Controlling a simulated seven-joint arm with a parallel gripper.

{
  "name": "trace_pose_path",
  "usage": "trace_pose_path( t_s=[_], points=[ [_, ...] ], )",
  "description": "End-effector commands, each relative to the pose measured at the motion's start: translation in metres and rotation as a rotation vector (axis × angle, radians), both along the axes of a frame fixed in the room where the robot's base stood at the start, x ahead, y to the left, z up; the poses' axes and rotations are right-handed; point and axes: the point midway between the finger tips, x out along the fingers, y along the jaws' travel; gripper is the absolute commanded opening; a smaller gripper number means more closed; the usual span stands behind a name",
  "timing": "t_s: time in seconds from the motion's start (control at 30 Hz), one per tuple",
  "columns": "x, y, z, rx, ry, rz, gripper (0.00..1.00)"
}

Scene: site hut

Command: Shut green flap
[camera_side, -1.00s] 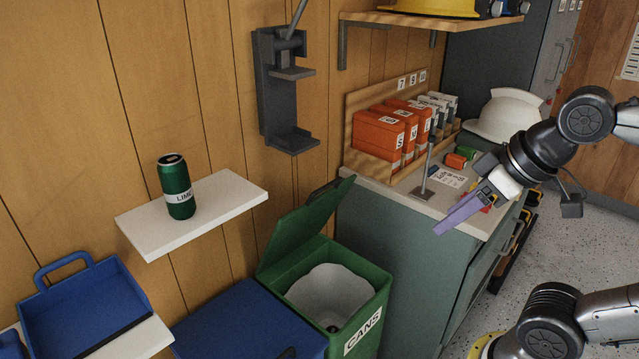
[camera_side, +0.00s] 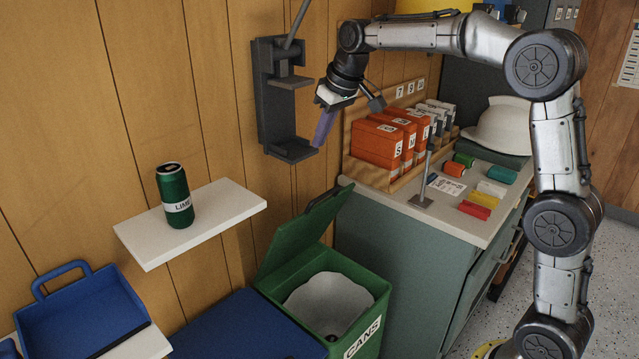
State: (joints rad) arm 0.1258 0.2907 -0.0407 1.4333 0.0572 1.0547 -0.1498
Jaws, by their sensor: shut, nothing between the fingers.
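The green flap (camera_side: 303,229) is the lid of the green bin (camera_side: 375,318) labelled CANS. It stands open, tilted up at the bin's back left side, and a white liner (camera_side: 338,298) shows inside with a small dark thing at the bottom. My gripper (camera_side: 320,130), with purple fingers, is shut and empty. It points down in front of the dark wall-mounted can crusher, above the raised flap and apart from it in the picture.
The dark can crusher (camera_side: 270,105) hangs on the wood wall beside my fingers. A green LIME can (camera_side: 175,196) stands on a white shelf (camera_side: 240,205). Orange boxes (camera_side: 376,143) and a metal post (camera_side: 424,180) stand on the cabinet. A blue lid (camera_side: 240,330) is left of the green bin.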

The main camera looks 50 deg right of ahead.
Motion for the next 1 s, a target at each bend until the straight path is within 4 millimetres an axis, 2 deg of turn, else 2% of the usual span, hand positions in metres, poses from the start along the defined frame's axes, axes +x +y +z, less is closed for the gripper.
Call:
trace_pose_path(
  t_s=[0.27, 0.63, 0.8, 1.0],
  points=[
    [0.011, -0.002, -0.031, 0.002, 0.012, -0.004, 0.0],
    [0.039, -0.001, -0.098, 0.001, 0.011, -0.003, 0.0],
    [0.021, -0.002, -0.108, 0.0, 0.007, -0.003, 0.0],
    [0.009, -0.002, -0.117, 0.002, 0.007, -0.004, 0.0]
  ],
)
